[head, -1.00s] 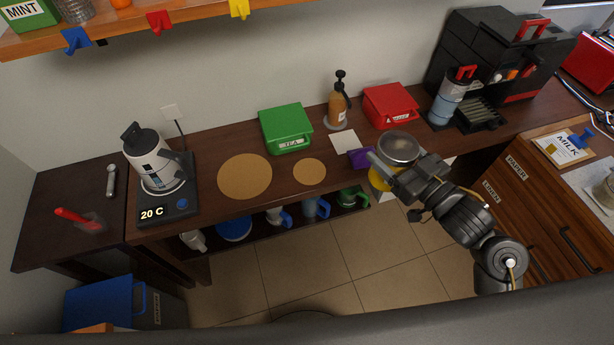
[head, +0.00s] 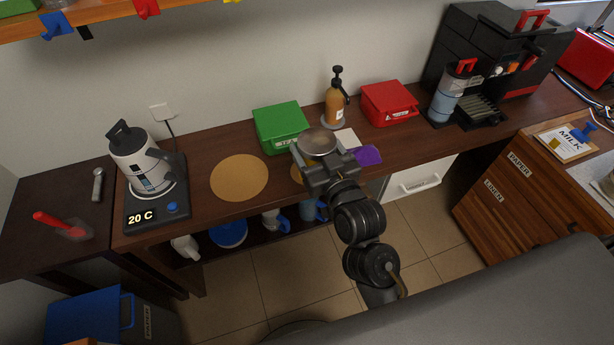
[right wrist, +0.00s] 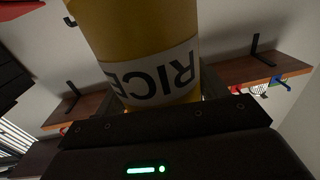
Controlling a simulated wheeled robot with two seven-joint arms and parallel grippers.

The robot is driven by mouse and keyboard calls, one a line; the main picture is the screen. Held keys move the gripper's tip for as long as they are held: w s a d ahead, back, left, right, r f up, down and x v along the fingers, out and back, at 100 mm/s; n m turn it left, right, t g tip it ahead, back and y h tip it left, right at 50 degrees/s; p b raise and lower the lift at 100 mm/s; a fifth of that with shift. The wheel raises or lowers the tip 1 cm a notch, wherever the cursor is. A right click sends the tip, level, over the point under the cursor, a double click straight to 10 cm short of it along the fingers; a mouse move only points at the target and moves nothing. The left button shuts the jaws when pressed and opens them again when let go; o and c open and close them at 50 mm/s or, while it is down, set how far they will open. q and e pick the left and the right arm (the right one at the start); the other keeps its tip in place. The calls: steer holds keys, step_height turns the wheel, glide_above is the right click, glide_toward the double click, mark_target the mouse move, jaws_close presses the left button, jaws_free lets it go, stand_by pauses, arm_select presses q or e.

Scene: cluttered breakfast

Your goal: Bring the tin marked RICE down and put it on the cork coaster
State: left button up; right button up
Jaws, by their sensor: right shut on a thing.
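My right gripper (head: 322,168) is shut on the RICE tin, whose round grey lid (head: 318,142) shows in the head view above the counter's front part. In the right wrist view the yellow tin (right wrist: 145,35) fills the top middle, its white RICE label upside down in the picture. The small round cork coaster (head: 296,175) lies on the counter, mostly hidden behind my right gripper and the tin. From this angle I cannot tell the gap between tin and counter. My left gripper is not in view.
A larger round cork mat (head: 239,178) lies left of the coaster. A green box (head: 281,127), an amber pump bottle (head: 337,108), a white square (head: 347,138) and a purple item (head: 367,155) are close by. A kettle (head: 138,165) stands at left, a red box (head: 388,104) at right.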

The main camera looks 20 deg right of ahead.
steer(key=a+f, duration=0.1)
steer(key=a+f+h, duration=0.1)
steer(key=shift+s+f+m+b, duration=0.15)
steer(key=shift+f+m+b, duration=0.2)
steer(key=shift+m, duration=0.05)
steer(key=shift+a+f, duration=0.15)
steer(key=shift+a, duration=0.05)
steer(key=shift+w+d+f+p, duration=0.1)
steer(key=shift+w+d+f, duration=0.6)
steer(key=shift+w+f, duration=1.5)
steer(key=shift+w+d+f+p, duration=0.1)
steer(key=shift+w+d+f, duration=0.55)
steer(key=shift+w+f, duration=1.55)
steer(key=shift+w+d+f+p, duration=0.1)
steer(key=shift+w+d+f, duration=0.6)
steer(key=shift+w+f, duration=1.5)
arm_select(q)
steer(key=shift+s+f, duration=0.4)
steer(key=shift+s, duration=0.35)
arm_select(e)
steer(key=shift+w+r, duration=0.1)
